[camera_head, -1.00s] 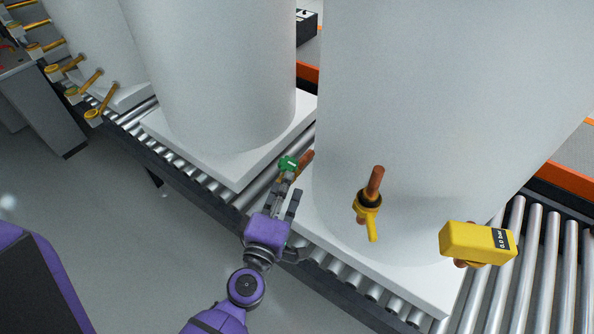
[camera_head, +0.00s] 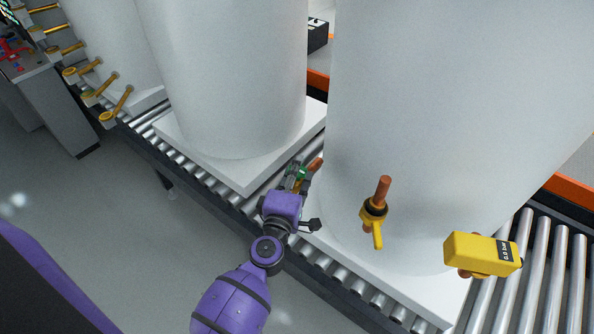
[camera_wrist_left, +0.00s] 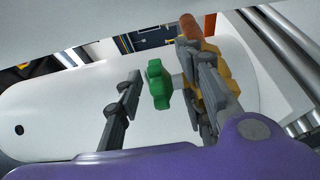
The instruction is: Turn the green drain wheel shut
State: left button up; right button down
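The green drain wheel (camera_head: 303,172) sits on a brass valve on an orange-brown pipe at the left foot of the near white tank (camera_head: 400,110). My left gripper (camera_head: 298,178) is at the wheel and partly hides it in the head view. In the left wrist view the green wheel (camera_wrist_left: 157,84) lies between the two spread fingers of my left gripper (camera_wrist_left: 160,72). A gap shows between the wheel and the left finger. The right finger is close beside the brass valve body (camera_wrist_left: 220,80); I cannot tell if they touch. My right gripper is not in view.
A yellow-handled valve (camera_head: 374,212) and a yellow gauge box (camera_head: 482,254) stick out from the near tank. Tanks stand on white pallets on a roller conveyor (camera_head: 535,270). A grey control console (camera_head: 55,110) stands at left. The floor (camera_head: 130,210) left of the conveyor is clear.

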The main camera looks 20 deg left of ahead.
pick_arm(q)
jog(key=shift+c, duration=0.5)
grip_shut()
